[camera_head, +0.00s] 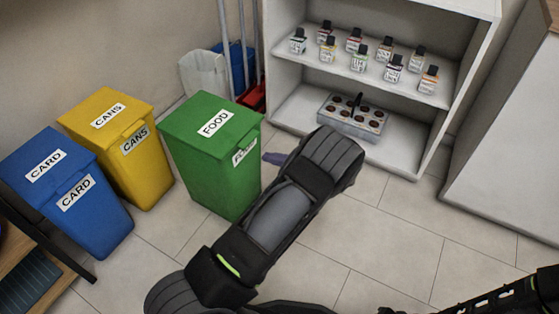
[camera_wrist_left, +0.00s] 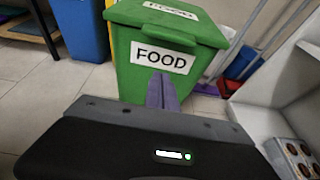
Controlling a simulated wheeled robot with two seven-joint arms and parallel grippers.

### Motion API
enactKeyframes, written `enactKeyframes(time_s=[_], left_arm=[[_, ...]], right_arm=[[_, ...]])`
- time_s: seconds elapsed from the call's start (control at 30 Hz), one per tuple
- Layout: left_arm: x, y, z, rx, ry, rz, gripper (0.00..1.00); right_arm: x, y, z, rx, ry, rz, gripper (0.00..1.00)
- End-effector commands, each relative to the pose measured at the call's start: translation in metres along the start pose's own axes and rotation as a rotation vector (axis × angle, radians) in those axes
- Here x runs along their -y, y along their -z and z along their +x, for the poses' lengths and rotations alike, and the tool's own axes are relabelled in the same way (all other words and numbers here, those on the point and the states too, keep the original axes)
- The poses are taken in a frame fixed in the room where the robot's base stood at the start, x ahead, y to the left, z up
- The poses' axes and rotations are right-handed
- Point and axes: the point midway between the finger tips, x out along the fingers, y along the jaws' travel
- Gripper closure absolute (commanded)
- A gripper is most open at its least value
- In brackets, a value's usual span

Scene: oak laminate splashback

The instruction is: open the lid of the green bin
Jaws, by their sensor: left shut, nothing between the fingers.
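The green bin (camera_head: 207,165) stands upright on the floor, marked FOOD on its lid (camera_head: 210,118) and on its front. The lid is down. In the left wrist view the green bin (camera_wrist_left: 125,78) is straight ahead, with a lip on the front edge of its lid (camera_wrist_left: 168,28). My left gripper (camera_head: 268,157) is shut and empty, just right of the bin's front near the FOOD label. In the left wrist view its fingers (camera_wrist_left: 162,88) are together below that label; I cannot tell whether they touch the bin.
A yellow CANS bin (camera_head: 135,165) and a blue CARD bin (camera_head: 75,205) stand left of the green bin. A white shelf unit (camera_head: 435,130) with small bottles and a tray (camera_head: 325,120) is at the right. Mops and a red dustpan (camera_head: 252,97) stand behind. Floor tiles in front are clear.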

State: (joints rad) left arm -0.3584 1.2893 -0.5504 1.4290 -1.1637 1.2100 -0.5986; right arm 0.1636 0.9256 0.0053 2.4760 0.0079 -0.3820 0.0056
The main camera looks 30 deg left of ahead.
Motion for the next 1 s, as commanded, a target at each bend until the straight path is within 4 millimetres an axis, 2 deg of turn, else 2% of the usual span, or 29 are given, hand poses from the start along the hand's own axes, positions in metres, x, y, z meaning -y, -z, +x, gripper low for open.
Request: enactKeyframes(time_s=[0.03,0.23,0.3,0.5,1.0], left_arm=[[-0.001,0.003,0.013,0.0,-0.004,-0.001,1.0],[-0.001,0.003,0.053,0.0,-0.003,-0.001,1.0],[0.001,-0.012,0.046,-0.002,0.002,-0.006,1.0],[0.0,-0.032,0.039,-0.002,0.0,-0.002,1.0],[0.0,-0.039,0.036,-0.003,0.0,-0.001,1.0]], right_arm=[[-0.002,0.0,0.007,-0.002,0.0,0.0,1.0],[-0.006,0.001,0.02,-0.008,0.0,0.001,1.0],[-0.006,0.002,0.02,-0.009,0.0,0.001,1.0],[-0.007,0.002,0.025,-0.012,0.0,0.001,1.0],[-0.007,0.003,0.023,-0.012,0.0,0.001,1.0]])
